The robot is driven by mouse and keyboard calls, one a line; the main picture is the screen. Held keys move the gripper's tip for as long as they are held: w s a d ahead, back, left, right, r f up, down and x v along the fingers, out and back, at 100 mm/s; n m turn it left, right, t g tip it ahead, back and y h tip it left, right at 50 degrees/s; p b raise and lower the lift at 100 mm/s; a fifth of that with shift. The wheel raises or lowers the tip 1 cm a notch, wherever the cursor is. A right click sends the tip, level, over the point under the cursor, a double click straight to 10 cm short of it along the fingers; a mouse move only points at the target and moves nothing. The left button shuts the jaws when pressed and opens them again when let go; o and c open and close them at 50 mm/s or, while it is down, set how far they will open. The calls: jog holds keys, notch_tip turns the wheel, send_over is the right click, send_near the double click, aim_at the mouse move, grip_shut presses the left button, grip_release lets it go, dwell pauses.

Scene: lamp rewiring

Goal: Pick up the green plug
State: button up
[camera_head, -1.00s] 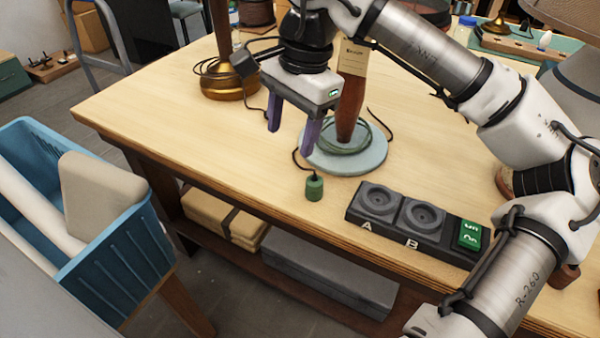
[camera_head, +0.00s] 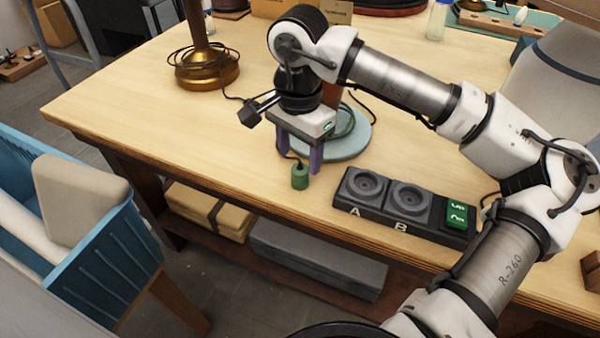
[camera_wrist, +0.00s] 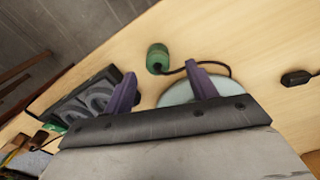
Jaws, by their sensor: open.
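The green plug (camera_head: 299,177) stands on the wooden table near its front edge, with a dark cord running from its top. In the wrist view the green plug (camera_wrist: 158,57) lies beyond the fingertips, roughly in line with the space between them, and its cord passes by the right finger. My gripper (camera_head: 300,166) is open, its two purple fingers pointing down just behind the plug. In the wrist view my gripper (camera_wrist: 162,72) has nothing between its fingers. I cannot tell whether a finger touches the cord.
A socket block (camera_head: 408,205) marked A and B with a green switch sits right of the plug. A pale round lamp base (camera_head: 350,146) is behind my gripper. A brass lamp base (camera_head: 208,72) stands at the back left. A blue bin (camera_head: 100,255) is off the table's left.

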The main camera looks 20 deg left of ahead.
aim_at(300, 167)
notch_tip(300, 167, down, 4)
jog(key=shift+d+f+p, duration=0.1)
jog(key=shift+p, duration=0.2)
jog(key=c, duration=1.1)
